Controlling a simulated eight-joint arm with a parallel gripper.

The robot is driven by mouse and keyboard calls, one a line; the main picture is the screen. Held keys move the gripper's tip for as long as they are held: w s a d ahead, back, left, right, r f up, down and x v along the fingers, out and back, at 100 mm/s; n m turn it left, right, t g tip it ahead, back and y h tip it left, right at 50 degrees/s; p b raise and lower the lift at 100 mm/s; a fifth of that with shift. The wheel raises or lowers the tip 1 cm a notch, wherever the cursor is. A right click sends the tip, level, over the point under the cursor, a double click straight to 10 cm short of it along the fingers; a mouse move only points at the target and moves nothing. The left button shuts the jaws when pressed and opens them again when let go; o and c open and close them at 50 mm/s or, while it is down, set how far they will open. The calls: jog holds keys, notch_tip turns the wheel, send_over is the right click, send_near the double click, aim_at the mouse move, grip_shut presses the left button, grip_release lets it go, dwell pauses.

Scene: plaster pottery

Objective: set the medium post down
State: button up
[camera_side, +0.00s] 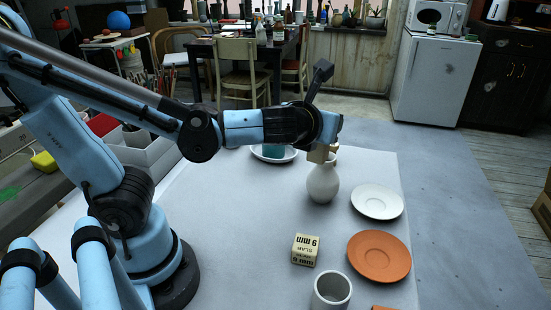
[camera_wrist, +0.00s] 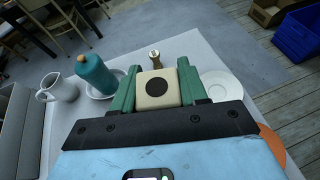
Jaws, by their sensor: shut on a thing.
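The medium post appears to be the cream block with a black dot (camera_wrist: 158,89) in the wrist view. My gripper (camera_wrist: 157,86) is shut on it, with a green finger on each side. In the side view a small beige part of the post (camera_side: 317,154) shows at the end of my gripper (camera_side: 320,150), raised above the table. A round white vase (camera_side: 322,184) stands just below it in the picture; the side view does not show clearly whether they touch. The post's underside is hidden.
A white saucer (camera_side: 377,202) and an orange saucer (camera_side: 379,257) lie to the right. A lettered cream block (camera_side: 306,250) and a grey cup (camera_side: 332,289) stand nearer the camera. A teal bottle (camera_wrist: 95,75) and white jug (camera_wrist: 60,88) stand left in the wrist view.

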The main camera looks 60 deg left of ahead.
jog(key=shift+d+r, duration=0.1)
jog(key=shift+d, duration=0.25)
jog(key=shift+w+d+r+m+h, duration=0.1)
jog(key=shift+r+m+h, duration=0.15)
jog(key=shift+m+h, duration=0.2)
jog(key=shift+w+r+m+t+h, duration=0.5)
jog(key=shift+w+r+m+h, duration=0.3)
jog(key=shift+r, duration=5.7)
jog(key=s+a+n+g+y, duration=0.4)
jog(key=s+n+g+y, duration=0.45)
jog(key=n+g, duration=0.5)
jog(key=shift+n+t+y, duration=0.3)
jog(key=shift+n+t, duration=0.1)
jog(key=shift+t, duration=0.05)
jog(key=shift+w+a+f, duration=0.1)
jog(key=shift+a+f, duration=0.05)
jog(key=shift+f, duration=7.05)
jog(key=shift+a+f, duration=0.1)
jog(key=shift+f, duration=7.05)
jog(key=shift+f, duration=0.55)
